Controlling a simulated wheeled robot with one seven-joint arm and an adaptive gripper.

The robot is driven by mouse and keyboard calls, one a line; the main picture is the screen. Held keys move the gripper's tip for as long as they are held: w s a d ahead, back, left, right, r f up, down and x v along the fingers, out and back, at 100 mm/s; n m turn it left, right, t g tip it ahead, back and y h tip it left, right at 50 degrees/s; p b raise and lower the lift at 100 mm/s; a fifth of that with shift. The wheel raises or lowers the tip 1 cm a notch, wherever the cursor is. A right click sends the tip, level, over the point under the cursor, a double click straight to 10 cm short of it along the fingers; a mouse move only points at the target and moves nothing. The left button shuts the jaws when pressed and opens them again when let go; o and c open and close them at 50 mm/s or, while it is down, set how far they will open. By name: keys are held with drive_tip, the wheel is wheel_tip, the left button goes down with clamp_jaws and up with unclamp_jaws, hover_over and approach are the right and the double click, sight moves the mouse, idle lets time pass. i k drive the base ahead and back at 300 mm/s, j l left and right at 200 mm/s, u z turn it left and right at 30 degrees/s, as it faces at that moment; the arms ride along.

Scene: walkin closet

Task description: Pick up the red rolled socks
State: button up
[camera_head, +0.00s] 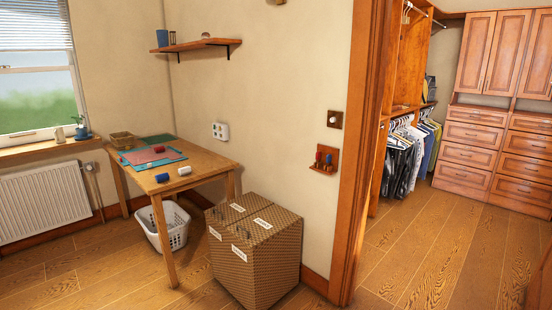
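A small red roll (159,149), which looks like the red rolled socks, lies on the table among flat coloured pieces. The wooden table (205,158) stands against the wall, left of the middle of the view. A similar white roll (185,170) and a blue one (162,177) lie nearer its front edge. A flat red sheet (140,158) and a teal mat (128,158) lie near the red roll. My gripper is not in view.
A patterned box (254,262) stands on the floor right of the table. A white laundry basket (170,238) is under the table. A wicker basket (122,140) sits at its back left. A doorway frame (359,150) is at the right. Floor in front is clear.

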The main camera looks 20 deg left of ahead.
sight(161, 150)
drive_tip(key=u, duration=1.6)
